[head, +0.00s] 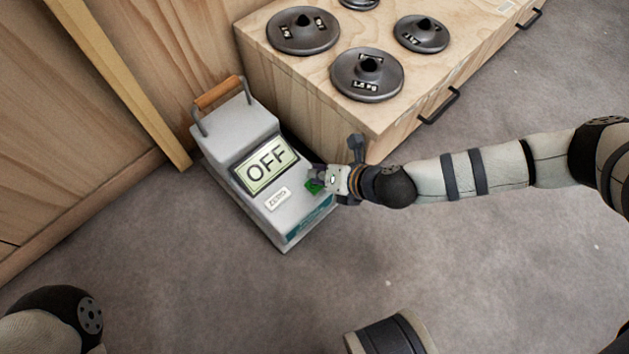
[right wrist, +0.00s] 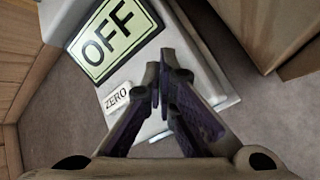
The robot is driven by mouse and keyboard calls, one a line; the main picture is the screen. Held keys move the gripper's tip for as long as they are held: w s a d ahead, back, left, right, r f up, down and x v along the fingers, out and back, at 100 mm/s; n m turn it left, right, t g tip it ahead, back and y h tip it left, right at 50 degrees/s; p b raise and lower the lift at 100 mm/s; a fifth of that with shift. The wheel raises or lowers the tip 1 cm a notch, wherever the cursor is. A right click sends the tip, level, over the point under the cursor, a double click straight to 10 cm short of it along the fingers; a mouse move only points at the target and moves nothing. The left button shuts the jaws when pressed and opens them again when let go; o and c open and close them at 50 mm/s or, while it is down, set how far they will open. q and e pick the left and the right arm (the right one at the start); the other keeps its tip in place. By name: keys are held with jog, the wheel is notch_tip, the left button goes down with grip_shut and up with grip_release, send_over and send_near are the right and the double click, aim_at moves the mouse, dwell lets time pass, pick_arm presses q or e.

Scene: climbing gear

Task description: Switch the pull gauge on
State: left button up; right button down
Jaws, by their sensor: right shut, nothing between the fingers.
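The pull gauge (head: 241,122) is a grey box with a wooden carry handle, standing on the floor. Its display (head: 265,165) reads OFF, and the display also shows in the right wrist view (right wrist: 113,35). A white ZERO button (head: 278,199) sits below the display. A green button (head: 314,187) lies to its right, partly covered by my right gripper (head: 317,180). The right gripper's closed fingers (right wrist: 161,84) are empty and over the gauge's front panel, hiding the green button in the right wrist view. I cannot tell whether they touch it. My left gripper is out of view.
A wooden drawer box (head: 300,90) with black handles stands close behind and right of the gauge, carrying several dark round weights (head: 367,74). A wooden wall (head: 60,110) is at the left. The carpet (head: 200,270) in front is clear.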

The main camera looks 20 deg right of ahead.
notch_tip(320, 180, up, 6)
jog(key=p, duration=0.5)
